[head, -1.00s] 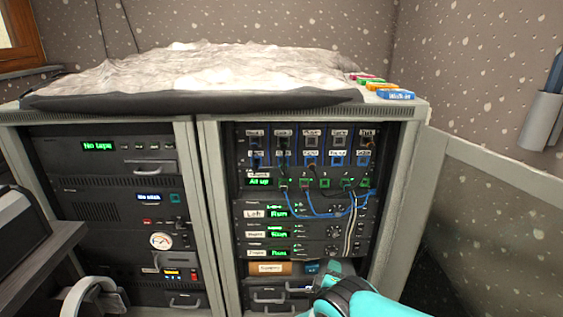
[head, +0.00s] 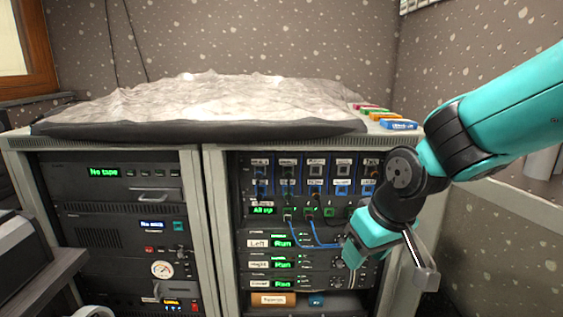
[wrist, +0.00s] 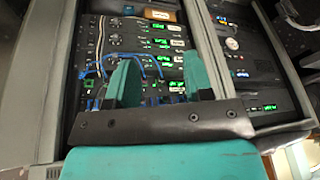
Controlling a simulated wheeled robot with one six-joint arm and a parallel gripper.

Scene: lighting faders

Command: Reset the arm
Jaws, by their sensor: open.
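My arm comes in from the right in the head view. My gripper (head: 352,250) is in front of the lower right part of the right rack (head: 262,228), and the arm covers some of its patch sockets and blue cables. In the wrist view my gripper (wrist: 163,75) has its two teal fingers apart, with nothing between them. The fingers point toward the rack face, with blue cables (wrist: 150,68) seen behind them. I cannot tell whether the fingertips touch anything.
The left rack (head: 110,210) holds a "No tape" display (head: 104,172) and a gauge (head: 162,269). A crumpled grey sheet (head: 200,105) covers the cabinet top. Several coloured blocks (head: 398,125) lie at its right end. A dark ledge (head: 40,265) juts in at lower left.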

